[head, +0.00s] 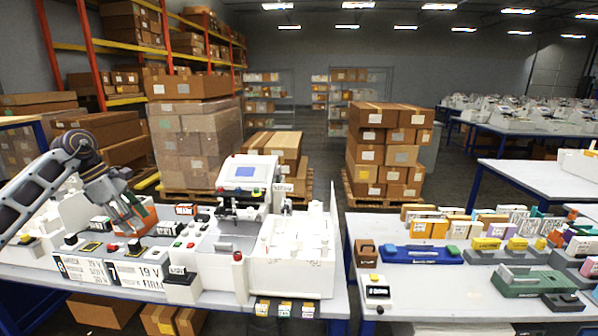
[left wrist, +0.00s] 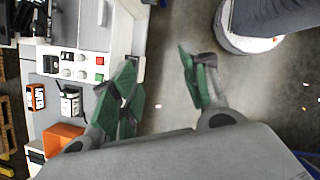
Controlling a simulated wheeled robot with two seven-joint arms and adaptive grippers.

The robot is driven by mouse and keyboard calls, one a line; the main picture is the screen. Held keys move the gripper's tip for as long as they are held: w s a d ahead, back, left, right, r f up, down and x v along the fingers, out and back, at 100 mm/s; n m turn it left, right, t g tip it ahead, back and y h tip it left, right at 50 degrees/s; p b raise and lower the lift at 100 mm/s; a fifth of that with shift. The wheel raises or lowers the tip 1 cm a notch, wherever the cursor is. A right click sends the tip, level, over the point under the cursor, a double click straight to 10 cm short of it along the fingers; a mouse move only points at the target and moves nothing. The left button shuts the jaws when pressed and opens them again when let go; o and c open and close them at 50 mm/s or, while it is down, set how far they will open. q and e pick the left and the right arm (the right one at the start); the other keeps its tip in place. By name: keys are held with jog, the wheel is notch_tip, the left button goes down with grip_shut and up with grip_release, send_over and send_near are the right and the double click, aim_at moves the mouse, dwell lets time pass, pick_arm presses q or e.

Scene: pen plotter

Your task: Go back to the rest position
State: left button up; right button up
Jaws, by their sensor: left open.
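My left arm comes in from the left in the head view. Its gripper (head: 128,214) is above the left part of the white workbench, near an orange bin (head: 146,216). In the left wrist view the gripper (left wrist: 158,92) shows two green-padded fingers spread apart. Nothing is between them but grey floor further off. A white machine with a blue screen (head: 245,174) stands to the right of this gripper in the head view. My right gripper is in neither view.
Button boxes and labels crowd the bench's left half (head: 150,289). A second table (head: 355,222) on the right holds blue, yellow and green devices. A floor gap separates the tables. Stacked cartons (head: 386,150) stand behind. A white panel with red and green buttons (left wrist: 85,64) is beside the left fingers.

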pick_arm(q)
jog(key=w+d+f+n+t+h, duration=0.2)
jog(key=w+d+f+n+h, duration=0.25)
jog(key=d+f, duration=0.55)
jog(key=w+d+f+n+t+h, duration=0.3)
jog(key=w+d+f+n+h, duration=0.25)
jog(key=f, duration=0.65)
jog(key=s+f+n+t+y, duration=0.3)
jog(key=f+n, duration=0.6)
jog(key=f, duration=0.5)
jog(key=s+f+n+t+y, duration=0.4)
jog(key=f+n, duration=0.5)
jog(key=f, duration=0.5)
jog(key=s+a+f+n+g+y, duration=0.2)
jog(key=s+f+n+g+y, duration=0.35)
jog(key=s+f+n, duration=1.35)
jog(key=s+d+f+g, duration=0.1)
jog(key=s+f, duration=0.5)
jog(key=s, duration=0.7)
jog(key=s+d+f+g+y, duration=0.1)
jog(key=s+f, duration=0.5)
jog(key=s, duration=0.8)
jog(key=s+d+f+g+y, duration=0.1)
jog(key=s+f+g, duration=0.4)
jog(key=s, duration=0.9)
jog(key=shift+d+f+n, duration=0.3)
jog(key=shift+d+f, duration=0.25)
jog(key=shift+d, duration=0.35)
jog(key=shift+w+a, duration=0.1)
jog(key=shift+w, duration=0.1)
